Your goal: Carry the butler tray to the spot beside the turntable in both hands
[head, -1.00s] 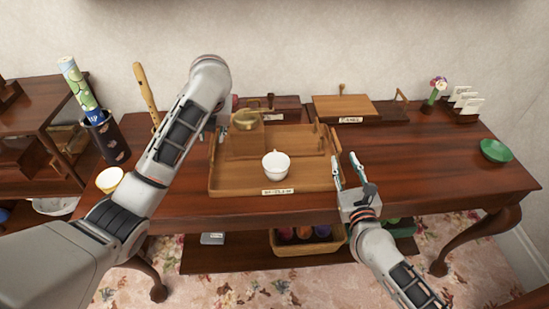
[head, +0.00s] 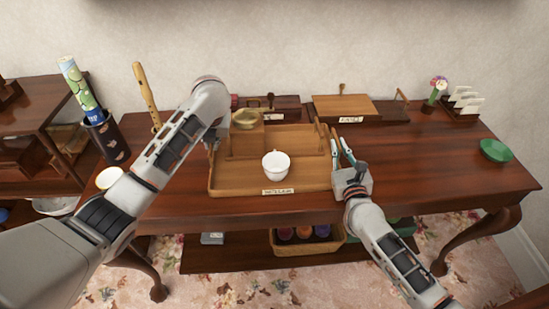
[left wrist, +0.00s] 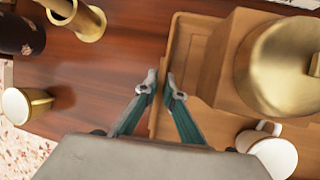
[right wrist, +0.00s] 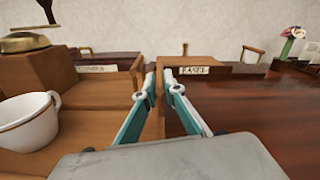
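The butler tray (head: 222,183), a light wooden tray with raised sides, rests on the dark table. It carries a white cup (head: 276,164) and a wooden box with a brass bowl top, like a coffee mill (head: 245,143). My left gripper (left wrist: 161,80) is at the tray's left side, with its narrowed fingers straddling the rim. My right gripper (right wrist: 160,78) has its fingers closed about the tray's right side wall. In the head view my left arm hides the left gripper's fingertips. I cannot identify the turntable with certainty; a green round dish (head: 496,150) lies at the right.
A box labelled EASEL (head: 345,106) and another dark box (head: 270,106) stand behind the tray. A flower (head: 437,85) and card holder (head: 462,107) stand back right. A yellow-white cup (head: 109,178) and dark holder (head: 106,140) are left. The table's right part is mostly clear.

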